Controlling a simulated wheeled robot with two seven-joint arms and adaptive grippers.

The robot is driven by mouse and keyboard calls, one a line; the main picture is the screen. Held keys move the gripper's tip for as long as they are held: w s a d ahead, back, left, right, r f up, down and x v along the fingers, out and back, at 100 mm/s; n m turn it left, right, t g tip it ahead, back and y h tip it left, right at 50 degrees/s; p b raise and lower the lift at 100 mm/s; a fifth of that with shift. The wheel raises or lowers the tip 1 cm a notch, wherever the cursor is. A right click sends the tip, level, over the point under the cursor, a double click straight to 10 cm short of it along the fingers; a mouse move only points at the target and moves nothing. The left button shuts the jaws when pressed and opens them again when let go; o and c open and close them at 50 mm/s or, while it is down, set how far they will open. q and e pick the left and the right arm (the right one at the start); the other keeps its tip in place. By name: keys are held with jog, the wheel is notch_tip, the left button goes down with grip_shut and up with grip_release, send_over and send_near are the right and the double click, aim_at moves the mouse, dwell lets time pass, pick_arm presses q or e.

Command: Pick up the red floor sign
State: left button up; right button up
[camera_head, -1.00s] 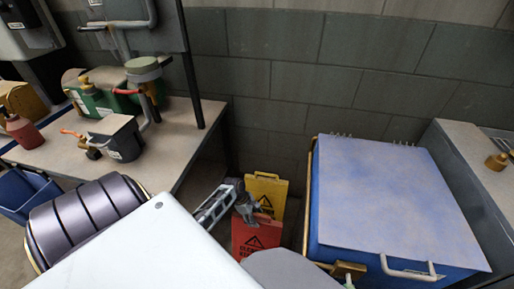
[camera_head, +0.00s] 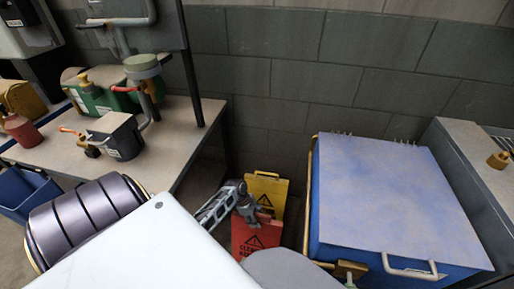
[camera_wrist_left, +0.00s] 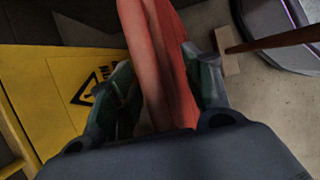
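The red floor sign (camera_head: 254,238) stands upright on the floor between the left workbench and the blue container. It has a black warning triangle on its face. My left gripper (camera_head: 248,204) is at its top edge. In the left wrist view, the red sign (camera_wrist_left: 168,80) runs between the two fingers of my left gripper (camera_wrist_left: 165,75), and both fingers appear to press on its sides. The lower part of the sign is hidden by parts of my own body in the head view. My right gripper is not in view.
A yellow floor sign (camera_head: 266,190) stands close behind the red one, and also shows in the left wrist view (camera_wrist_left: 45,90). A large blue container (camera_head: 400,200) is to the right. A workbench (camera_head: 60,150) with several items is to the left. A block wall closes the back.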

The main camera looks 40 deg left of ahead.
aim_at(259, 214)
pick_arm(q)
grip_shut()
jog(key=shift+r, duration=0.15)
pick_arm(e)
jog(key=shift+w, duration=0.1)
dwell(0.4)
